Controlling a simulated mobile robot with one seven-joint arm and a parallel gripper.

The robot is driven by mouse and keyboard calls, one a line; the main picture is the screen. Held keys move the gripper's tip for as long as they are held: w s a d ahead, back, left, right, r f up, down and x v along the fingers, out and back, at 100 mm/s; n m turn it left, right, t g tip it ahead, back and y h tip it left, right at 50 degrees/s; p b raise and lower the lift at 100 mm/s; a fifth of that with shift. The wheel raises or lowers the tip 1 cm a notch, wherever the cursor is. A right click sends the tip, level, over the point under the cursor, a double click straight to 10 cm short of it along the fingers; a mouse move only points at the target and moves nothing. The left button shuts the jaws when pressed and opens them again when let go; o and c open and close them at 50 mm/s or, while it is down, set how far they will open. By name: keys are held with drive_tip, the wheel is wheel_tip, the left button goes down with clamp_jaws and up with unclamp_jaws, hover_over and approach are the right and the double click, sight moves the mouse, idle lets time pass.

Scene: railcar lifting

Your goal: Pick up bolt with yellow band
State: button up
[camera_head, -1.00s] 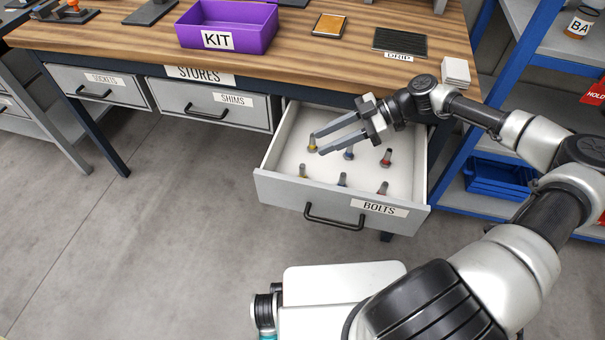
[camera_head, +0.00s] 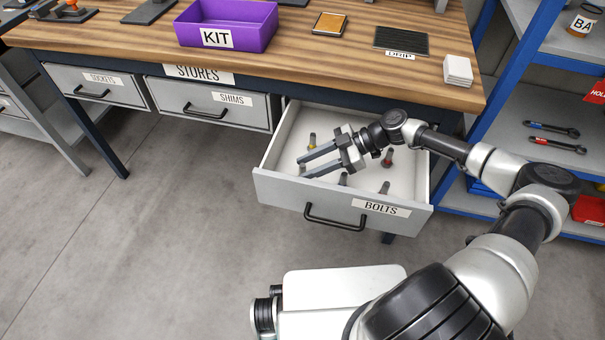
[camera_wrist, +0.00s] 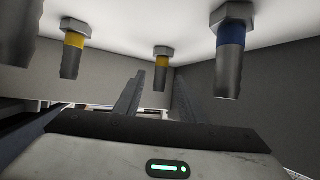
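A yellow-banded bolt (camera_head: 312,140) stands at the back left of the open drawer. Another (camera_head: 302,169) is at the front left, partly hidden by my fingers. My gripper (camera_head: 300,168) is open and empty, its fingers pointing left over the drawer with the front-left bolt near their tips. In the wrist view, which looks upside down, one yellow-banded bolt (camera_wrist: 161,64) appears in line with the gap between my fingers (camera_wrist: 158,78). A second yellow-banded bolt (camera_wrist: 73,46) is at left and a blue-banded bolt (camera_wrist: 232,45) at right.
The grey drawer (camera_head: 290,189) labelled BOLTS is pulled out beneath the wooden workbench (camera_head: 330,60). A red-banded bolt (camera_head: 388,158) and other bolts (camera_head: 385,187) stand near my gripper. A purple KIT bin (camera_head: 262,25) is on the bench. The drawer's front wall is close to my fingers.

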drive_tip(key=shift+x, duration=1.1)
drive_tip(key=shift+r, duration=0.1)
clamp_jaws()
